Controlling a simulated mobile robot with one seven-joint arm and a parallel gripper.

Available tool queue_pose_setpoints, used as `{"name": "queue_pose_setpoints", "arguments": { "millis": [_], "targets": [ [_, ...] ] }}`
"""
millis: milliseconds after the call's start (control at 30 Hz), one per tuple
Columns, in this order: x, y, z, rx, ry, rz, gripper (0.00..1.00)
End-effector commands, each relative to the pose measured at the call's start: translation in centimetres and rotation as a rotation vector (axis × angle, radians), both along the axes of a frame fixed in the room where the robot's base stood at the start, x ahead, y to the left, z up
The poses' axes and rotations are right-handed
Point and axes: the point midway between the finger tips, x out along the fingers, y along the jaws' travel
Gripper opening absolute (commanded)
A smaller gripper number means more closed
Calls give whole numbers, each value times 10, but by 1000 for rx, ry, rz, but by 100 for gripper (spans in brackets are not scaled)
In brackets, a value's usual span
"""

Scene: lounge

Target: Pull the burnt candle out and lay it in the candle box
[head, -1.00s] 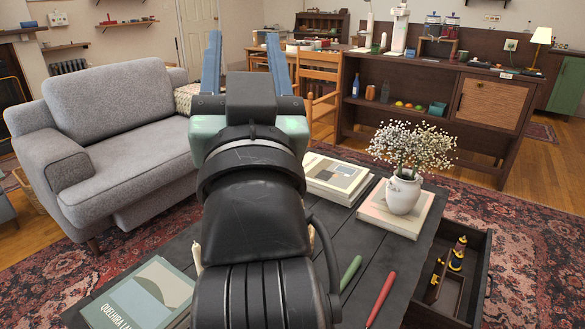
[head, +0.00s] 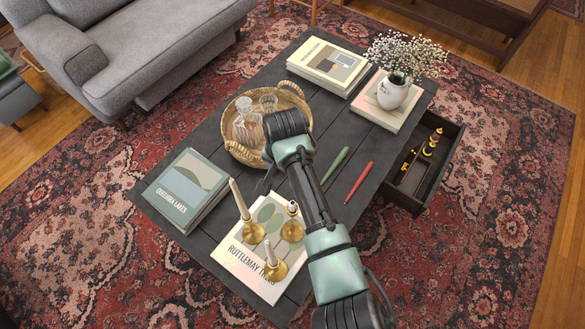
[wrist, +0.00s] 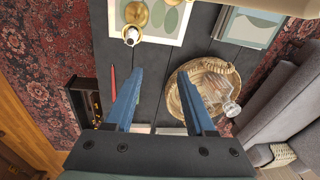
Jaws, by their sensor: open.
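Three brass candlesticks stand on a magazine (head: 228,262) at the near end of the dark coffee table. The left one holds a tall cream candle (head: 238,200), the front one a candle (head: 270,254). The right one (head: 291,231) holds a very short stub (head: 292,208) with a dark tip, apparently the burnt candle. In the wrist view a short white candle (wrist: 131,36) stands in brass near the top, beyond my fingertips and left of centre. My gripper (wrist: 160,71) is open and empty above the table; my arm hides it in the head view. I cannot identify a candle box.
A wicker tray (head: 228,137) with glassware lies mid-table. A green taper (head: 335,166) and a red taper (head: 359,183) lie right of my arm. Books (head: 186,188) lie left; a flower vase (head: 393,91) stands on the far right books. An open drawer (head: 415,192) juts out right.

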Motion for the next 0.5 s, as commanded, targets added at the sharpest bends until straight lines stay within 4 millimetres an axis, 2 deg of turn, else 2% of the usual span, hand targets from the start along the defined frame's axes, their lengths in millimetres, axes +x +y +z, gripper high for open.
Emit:
{"name": "queue_pose_setpoints", "arguments": {
  "millis": [33, 100, 200, 500],
  "targets": [
    [-12, -9, 5, -14, 54, -29, 55],
    [-25, -16, -1, -27, 108, -57, 55],
    [-35, -22, -7, -38, 150, -80, 55],
    [-37, -23, -24, -40, 156, -83, 55]
  ]
}}
